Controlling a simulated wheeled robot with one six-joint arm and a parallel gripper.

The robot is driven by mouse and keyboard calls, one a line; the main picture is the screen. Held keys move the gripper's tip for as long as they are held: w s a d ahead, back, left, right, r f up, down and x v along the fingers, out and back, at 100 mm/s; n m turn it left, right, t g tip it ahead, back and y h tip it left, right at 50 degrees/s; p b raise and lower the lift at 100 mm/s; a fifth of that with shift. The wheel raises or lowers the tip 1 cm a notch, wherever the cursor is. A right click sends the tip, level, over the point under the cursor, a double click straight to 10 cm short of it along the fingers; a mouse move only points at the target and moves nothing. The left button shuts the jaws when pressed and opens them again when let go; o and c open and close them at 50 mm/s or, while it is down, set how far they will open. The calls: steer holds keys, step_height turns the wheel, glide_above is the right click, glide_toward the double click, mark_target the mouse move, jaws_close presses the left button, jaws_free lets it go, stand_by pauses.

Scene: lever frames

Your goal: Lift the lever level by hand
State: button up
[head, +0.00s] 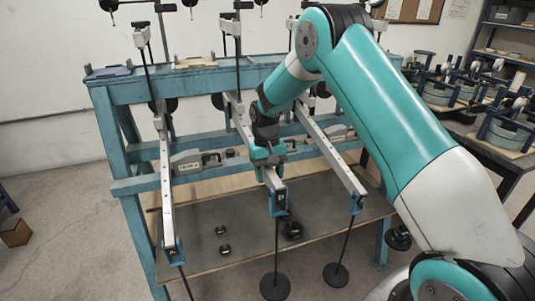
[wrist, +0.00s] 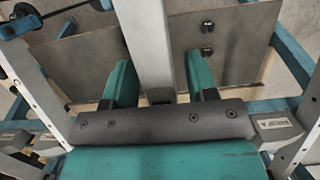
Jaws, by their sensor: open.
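Three pale levers run from the blue frame toward me in the head view. The middle lever (head: 239,120) has a blue end block (head: 279,199) with a round dark weight (head: 275,286) hanging on a rod. The left lever (head: 167,195) and right lever (head: 330,150) also carry blue end blocks. My gripper (head: 268,162) is at the middle lever, just behind its end block. In the wrist view, my gripper's teal fingers (wrist: 160,88) are open, one on each side of the pale bar (wrist: 145,40). Whether either finger touches the bar is unclear. The lever's exact tilt is hard to judge.
A grey board (head: 215,215) below the levers holds several small dark weights (head: 292,230). The right lever's hanging weight (head: 336,274) is close by. The frame's blue top beam (head: 180,82) spans the back. A table with equipment (head: 470,95) stands at right.

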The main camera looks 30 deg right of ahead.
steer(key=b+v, duration=0.1)
steer(key=v, duration=1.6)
steer(key=shift+s, duration=0.1)
steer(key=s+a+r+n+t+y, duration=0.1)
steer(key=s+a+r+n, duration=0.1)
steer(key=s+a, duration=0.4)
steer(key=s+a+r+n+t, duration=0.1)
steer(key=s+a+r+n, duration=0.25)
steer(key=s, duration=0.45)
steer(key=s+a+f+n+y, duration=0.1)
steer(key=s+a, duration=0.2)
steer(key=s, duration=0.7)
steer(key=s+a+f+n+y, duration=0.1)
steer(key=s+a, duration=0.3)
steer(key=s, duration=0.7)
steer(key=shift+s+a+f+n+y, duration=0.25)
steer(key=shift+f+n+y, duration=0.15)
steer(key=shift+f+n, duration=0.25)
